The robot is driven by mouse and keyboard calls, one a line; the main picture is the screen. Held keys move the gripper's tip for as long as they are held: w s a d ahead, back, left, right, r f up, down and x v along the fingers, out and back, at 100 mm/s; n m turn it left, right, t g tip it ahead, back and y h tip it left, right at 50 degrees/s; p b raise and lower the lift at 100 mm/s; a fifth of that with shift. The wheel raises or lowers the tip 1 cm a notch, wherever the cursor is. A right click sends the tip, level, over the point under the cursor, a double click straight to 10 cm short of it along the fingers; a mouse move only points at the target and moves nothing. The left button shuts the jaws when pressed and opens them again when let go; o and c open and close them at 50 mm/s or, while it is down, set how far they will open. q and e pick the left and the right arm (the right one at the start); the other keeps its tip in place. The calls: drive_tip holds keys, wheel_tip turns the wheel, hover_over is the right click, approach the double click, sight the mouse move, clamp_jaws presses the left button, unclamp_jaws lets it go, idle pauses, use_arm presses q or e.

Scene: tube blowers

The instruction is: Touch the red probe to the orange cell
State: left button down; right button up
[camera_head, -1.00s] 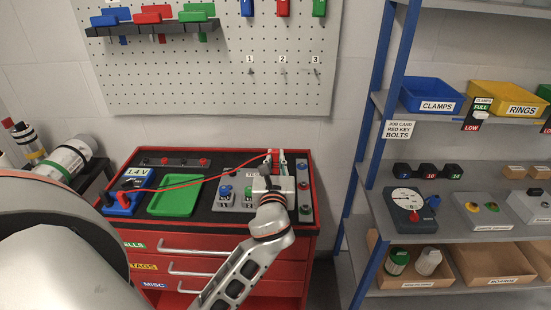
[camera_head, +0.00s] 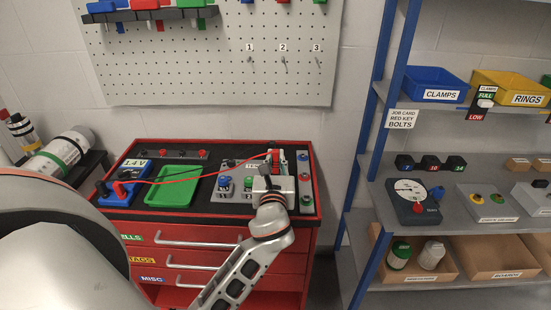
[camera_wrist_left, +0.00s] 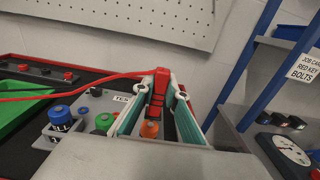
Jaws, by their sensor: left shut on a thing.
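My left gripper (camera_wrist_left: 160,105) is shut on the red probe (camera_wrist_left: 158,88), which stands roughly upright between the fingers. A red cable (camera_wrist_left: 95,85) runs left from it to the blue meter (camera_head: 125,190), labelled 1.4V. In the wrist view the orange cell (camera_wrist_left: 150,129) shows below the probe, between the fingers. I cannot tell whether the probe's tip touches it. In the head view my left gripper (camera_head: 275,172) is at the right part of the bench top and hides the orange cell. My right gripper is not in view.
Blue (camera_wrist_left: 61,118) and green (camera_wrist_left: 104,122) cells stand left of the gripper. A green tray (camera_head: 174,188) lies on the red cabinet (camera_head: 210,236). A shelf rack (camera_head: 378,140) stands to the right, holding a dial gauge (camera_head: 411,192). A pegboard (camera_head: 210,65) is behind.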

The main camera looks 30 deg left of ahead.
use_arm(q)
drive_tip(key=shift+p, duration=0.3)
idle(0.7)
drive_tip(key=shift+p, duration=0.7)
idle(0.5)
drive_tip(key=shift+f, duration=0.45)
idle(0.8)
idle(0.6)
drive_tip(key=shift+f+p, duration=0.1)
drive_tip(key=shift+p, duration=0.35)
idle(1.9)
